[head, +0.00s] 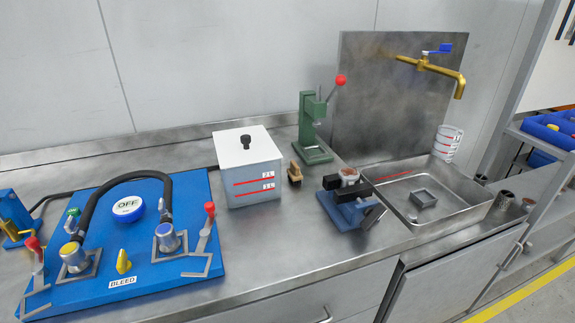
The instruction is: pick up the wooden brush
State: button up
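The wooden brush (295,173) is a small brown block with a darker lower part, standing on the steel counter (275,240) in the head view. It is just right of the white-lidded box (257,190) and left of the green press's base. A narrow gap seems to separate it from the box. My gripper is not in view.
A green lever press (315,130) with a red knob stands behind the brush. A blue vise (350,208) is to its right, before a sink (440,190) with a brass tap (440,68). A blue pump panel (135,265) fills the left. Counter in front of the brush is clear.

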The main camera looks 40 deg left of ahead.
aim_at(293, 175)
jog(key=u, duration=0.4)
jog(key=i, duration=0.55)
jog(key=u, duration=1.05)
jog(key=i, duration=0.35)
jog(key=u, duration=0.35)
